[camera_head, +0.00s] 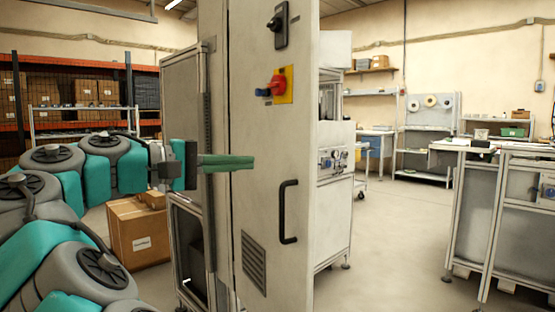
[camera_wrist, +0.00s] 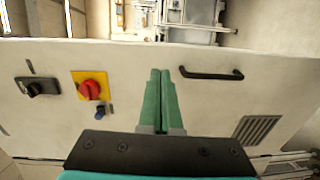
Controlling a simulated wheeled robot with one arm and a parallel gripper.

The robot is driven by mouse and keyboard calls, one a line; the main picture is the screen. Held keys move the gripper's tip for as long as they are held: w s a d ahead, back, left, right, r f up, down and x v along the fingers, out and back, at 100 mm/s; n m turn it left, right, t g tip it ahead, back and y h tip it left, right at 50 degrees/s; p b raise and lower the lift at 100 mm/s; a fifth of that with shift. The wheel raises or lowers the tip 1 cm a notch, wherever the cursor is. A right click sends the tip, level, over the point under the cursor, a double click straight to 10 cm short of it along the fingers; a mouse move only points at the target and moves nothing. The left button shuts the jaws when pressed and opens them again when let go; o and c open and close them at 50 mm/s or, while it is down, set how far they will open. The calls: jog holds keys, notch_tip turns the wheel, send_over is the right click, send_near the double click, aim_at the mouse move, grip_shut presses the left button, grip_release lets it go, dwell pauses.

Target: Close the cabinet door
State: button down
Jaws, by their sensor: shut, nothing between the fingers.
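The cabinet door (camera_head: 275,205) is a tall cream panel in the middle of the head view. It carries a black handle (camera_head: 287,212), a red rotary switch on a yellow plate (camera_head: 279,86) and a black switch above. The door also fills the middle of the wrist view (camera_wrist: 215,92), with the handle (camera_wrist: 211,73) right of the fingers and the red switch (camera_wrist: 92,90) left. My gripper (camera_head: 250,162) has green fingers, shut and empty, in front of the door face between switch and handle. Its fingers (camera_wrist: 160,75) point across the door. I cannot tell whether they touch it.
A metal-framed cabinet section (camera_head: 181,75) stands left of the door, with a cardboard box (camera_head: 138,233) on the floor. A machine with gauges (camera_head: 334,158) stands behind the door. Workbenches (camera_head: 500,205) are at right. The floor between (camera_head: 395,240) is clear.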

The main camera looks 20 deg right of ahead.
aim_at(304, 157)
jog(key=shift+h, duration=0.3)
jog(key=w+d, duration=0.1)
jog(key=d, duration=0.7)
jog(key=w+d, duration=0.1)
jog(key=d, duration=0.3)
jog(key=shift+w+d+f, duration=0.15)
jog(key=shift+w, duration=0.15)
